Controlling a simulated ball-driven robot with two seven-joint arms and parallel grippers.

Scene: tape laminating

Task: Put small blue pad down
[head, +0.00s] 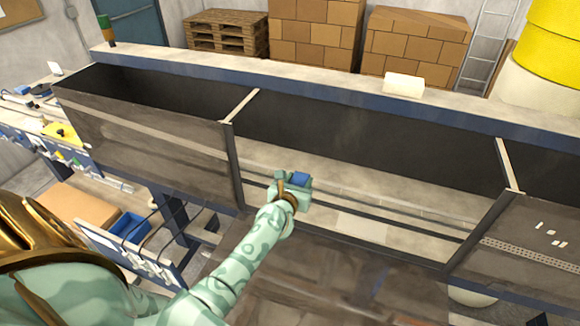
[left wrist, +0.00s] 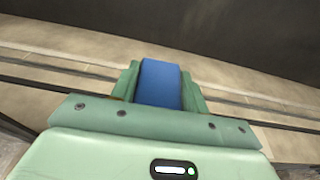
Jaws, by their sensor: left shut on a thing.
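The small blue pad (head: 300,179) is held at the end of my left arm. In the left wrist view the blue pad (left wrist: 160,83) lies between the two green fingers of my left gripper (left wrist: 160,88), which is shut on it. In the head view my left gripper (head: 293,188) is at the open front middle of the long dark bench or trough, over its light inner floor. I cannot tell whether the pad touches a surface. My right gripper is not in view.
A dark panel (head: 150,145) closes the trough's front left, and another (head: 525,245) its front right. Thin dividers (head: 241,105) cross it. A white block (head: 403,84) lies on the back ledge. A small blue bin (head: 130,228) is at lower left. The light floor (head: 400,195) right of my gripper looks clear.

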